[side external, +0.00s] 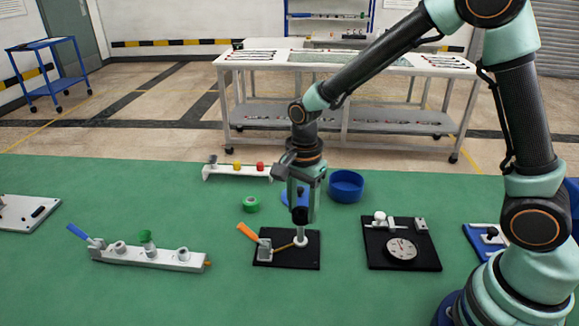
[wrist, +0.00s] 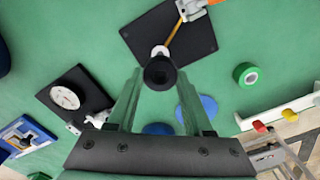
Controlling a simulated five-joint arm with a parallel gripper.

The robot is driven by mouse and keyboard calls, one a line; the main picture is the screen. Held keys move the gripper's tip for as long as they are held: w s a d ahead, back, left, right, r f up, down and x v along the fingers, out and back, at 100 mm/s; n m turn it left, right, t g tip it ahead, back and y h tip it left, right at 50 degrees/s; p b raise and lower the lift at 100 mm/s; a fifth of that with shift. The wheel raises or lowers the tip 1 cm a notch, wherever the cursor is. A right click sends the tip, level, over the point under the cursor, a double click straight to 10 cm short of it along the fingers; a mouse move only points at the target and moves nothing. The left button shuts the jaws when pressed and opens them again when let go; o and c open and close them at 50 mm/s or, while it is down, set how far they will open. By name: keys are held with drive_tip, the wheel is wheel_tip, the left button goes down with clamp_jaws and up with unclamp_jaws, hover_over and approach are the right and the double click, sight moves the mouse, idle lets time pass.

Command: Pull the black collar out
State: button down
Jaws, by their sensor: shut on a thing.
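The black collar (wrist: 160,73) is a short dark ring between my fingertips in the wrist view. In the side external view it is a dark shape (side external: 300,215) at the bottom of my gripper (side external: 300,208). My gripper points straight down and is shut on the collar. A white post (side external: 300,238) stands directly below it on a black plate (side external: 308,262). I cannot tell whether the post's top is still inside the collar. A toggle clamp with an orange handle (side external: 247,231) sits on the plate, with a thin brass-coloured rod (wrist: 175,32) reaching toward the post.
A black plate with a dial gauge (side external: 402,249) lies to the right. A white fixture with posts (side external: 150,257) is at left. A blue bowl (side external: 346,186), a blue disc (wrist: 200,108) and a green ring (side external: 250,204) lie around. Green table shows between them.

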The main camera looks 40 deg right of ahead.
idle(0.4)
drive_tip(key=shift+r, duration=1.75)
